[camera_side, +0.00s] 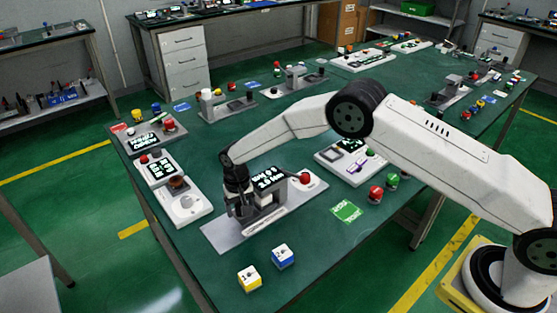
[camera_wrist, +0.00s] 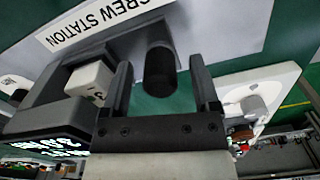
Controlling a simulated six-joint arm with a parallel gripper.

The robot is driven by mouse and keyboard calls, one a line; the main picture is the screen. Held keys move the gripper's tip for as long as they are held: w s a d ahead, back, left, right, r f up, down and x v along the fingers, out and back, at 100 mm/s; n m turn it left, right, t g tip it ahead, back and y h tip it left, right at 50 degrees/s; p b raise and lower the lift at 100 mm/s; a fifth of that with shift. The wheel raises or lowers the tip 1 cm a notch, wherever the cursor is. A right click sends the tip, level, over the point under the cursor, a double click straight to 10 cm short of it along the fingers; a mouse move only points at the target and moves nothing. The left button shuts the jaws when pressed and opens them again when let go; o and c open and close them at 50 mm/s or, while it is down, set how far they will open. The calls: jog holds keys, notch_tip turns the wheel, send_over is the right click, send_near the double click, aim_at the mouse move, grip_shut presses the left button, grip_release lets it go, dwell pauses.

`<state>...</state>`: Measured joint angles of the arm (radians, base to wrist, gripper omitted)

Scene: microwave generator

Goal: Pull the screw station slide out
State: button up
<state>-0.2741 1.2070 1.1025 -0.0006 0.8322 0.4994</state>
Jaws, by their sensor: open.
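The screw station (camera_side: 222,236) stands on the green table's near side, a grey base plate with a dark block and a lit display (camera_side: 268,179). Its "SCREW STATION" label (camera_wrist: 105,22) shows in the wrist view. My gripper (camera_side: 240,208) is low over the station, pointing down. In the wrist view my gripper (camera_wrist: 159,66) is open, with a black cylindrical knob (camera_wrist: 159,72) between its fingers and gaps visible on both sides. A white block (camera_wrist: 91,82) sits in a dark holder left of the fingers. Whether the knob belongs to the slide is not clear.
A yellow-white cube (camera_side: 250,278) and a blue-white cube (camera_side: 283,256) lie in front of the station. A green card (camera_side: 346,211) lies to the right. A white station with a round dial (camera_side: 186,203) stands close on the left. A red button (camera_side: 305,178) is beside the display.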

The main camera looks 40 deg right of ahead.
jog(key=shift+f, duration=0.65)
grip_shut()
dwell(1.1)
